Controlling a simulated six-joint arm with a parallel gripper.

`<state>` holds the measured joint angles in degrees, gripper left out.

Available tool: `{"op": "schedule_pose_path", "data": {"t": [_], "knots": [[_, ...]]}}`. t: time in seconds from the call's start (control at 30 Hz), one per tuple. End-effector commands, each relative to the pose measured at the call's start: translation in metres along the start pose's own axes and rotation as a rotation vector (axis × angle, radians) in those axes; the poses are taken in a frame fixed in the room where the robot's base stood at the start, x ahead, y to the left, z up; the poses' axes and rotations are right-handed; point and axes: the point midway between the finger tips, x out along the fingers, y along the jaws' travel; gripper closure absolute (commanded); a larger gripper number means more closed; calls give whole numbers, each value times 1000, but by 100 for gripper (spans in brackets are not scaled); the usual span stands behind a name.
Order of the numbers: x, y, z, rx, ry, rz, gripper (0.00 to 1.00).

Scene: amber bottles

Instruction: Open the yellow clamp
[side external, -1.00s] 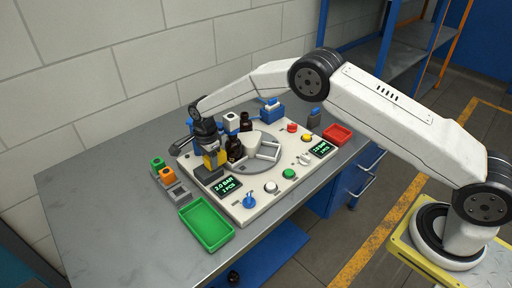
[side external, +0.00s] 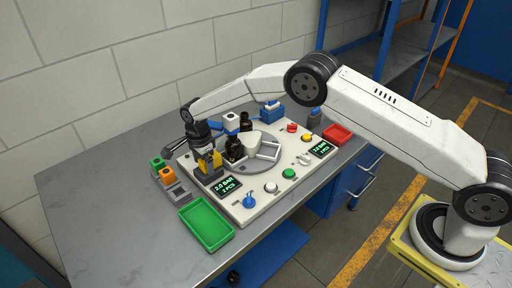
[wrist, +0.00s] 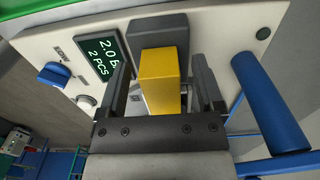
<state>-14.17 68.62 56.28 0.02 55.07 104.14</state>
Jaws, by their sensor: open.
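The yellow clamp (wrist: 162,82) shows in the wrist view as a yellow block in front of a dark grey block. In the side view its yellow part (side external: 216,161) is at the left end of the pale machine panel, partly hidden by my gripper (side external: 207,158). In the wrist view, my gripper (wrist: 160,88) is open, with one dark finger on each side of the yellow block. Gaps show beside the block, so the fingers appear clear of it. The depth of the fingers along the block is hard to judge.
Amber bottles (side external: 234,149) stand close right of my gripper. A blue bar (wrist: 270,100) is right of the fingers in the wrist view. A green tray (side external: 207,224) lies in front, and orange and green blocks (side external: 163,168) sit left. The table's left part (side external: 95,205) is clear.

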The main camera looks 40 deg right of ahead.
Motion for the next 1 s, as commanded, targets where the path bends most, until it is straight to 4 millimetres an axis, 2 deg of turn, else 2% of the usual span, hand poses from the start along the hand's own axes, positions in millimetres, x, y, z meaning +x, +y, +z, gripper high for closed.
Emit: {"op": "schedule_pose_path", "data": {"t": [0.6, 0.77, 1.0], "knots": [[-67, 0, 1, 0, -1, -1, 15], [-75, 0, 1, 0, -1, -1, 15], [-75, 0, 1, 0, -1, -1, 15]]}}
